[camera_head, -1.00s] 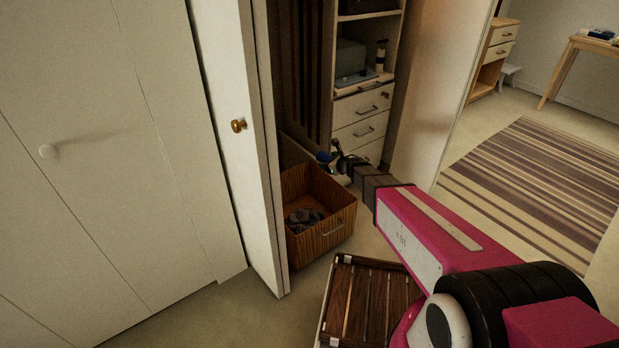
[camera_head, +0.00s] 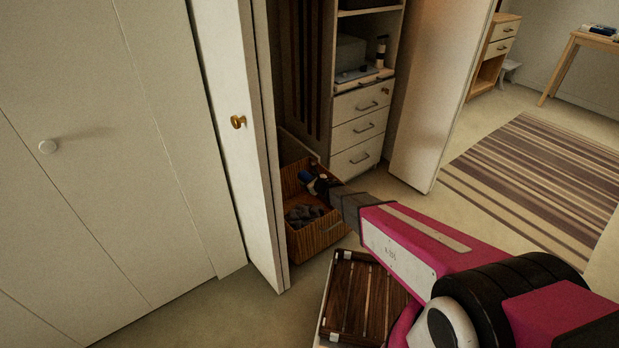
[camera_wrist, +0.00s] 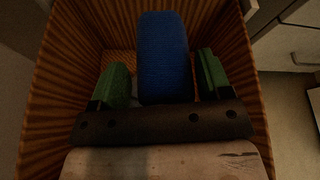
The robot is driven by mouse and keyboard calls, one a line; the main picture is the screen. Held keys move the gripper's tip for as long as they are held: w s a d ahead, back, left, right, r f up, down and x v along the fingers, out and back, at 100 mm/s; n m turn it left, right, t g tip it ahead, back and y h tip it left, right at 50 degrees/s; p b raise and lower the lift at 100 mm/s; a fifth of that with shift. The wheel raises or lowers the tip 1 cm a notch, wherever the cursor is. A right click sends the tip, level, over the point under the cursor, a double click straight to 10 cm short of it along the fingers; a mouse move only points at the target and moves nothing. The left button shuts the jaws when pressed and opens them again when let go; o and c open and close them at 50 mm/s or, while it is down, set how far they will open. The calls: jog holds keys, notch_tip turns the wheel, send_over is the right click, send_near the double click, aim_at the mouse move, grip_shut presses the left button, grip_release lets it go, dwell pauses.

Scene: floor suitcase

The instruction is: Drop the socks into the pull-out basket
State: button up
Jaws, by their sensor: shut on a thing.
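The socks (camera_wrist: 163,58) show in the wrist view as a blue rolled bundle between my two green fingers. My gripper (camera_wrist: 163,82) is shut on them. In the wrist view the basket walls (camera_wrist: 62,75) surround the socks on both sides. Dark grey cloth (camera_head: 304,214) lies in the basket. How far the socks are above the basket floor is hard to tell.
A white folding door (camera_head: 236,120) with a brass knob stands just left of the basket. White drawers (camera_head: 357,130) are behind it at the right. Open floor and a striped rug (camera_head: 545,190) are at the right.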

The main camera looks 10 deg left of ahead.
jog(key=shift+f, duration=0.55)
jog(key=o, duration=1)
jog(key=v, duration=1)
jog(key=shift+s+d+r, duration=0.15)
jog(key=shift+s+d, duration=0.1)
jog(key=shift+s, duration=0.05)
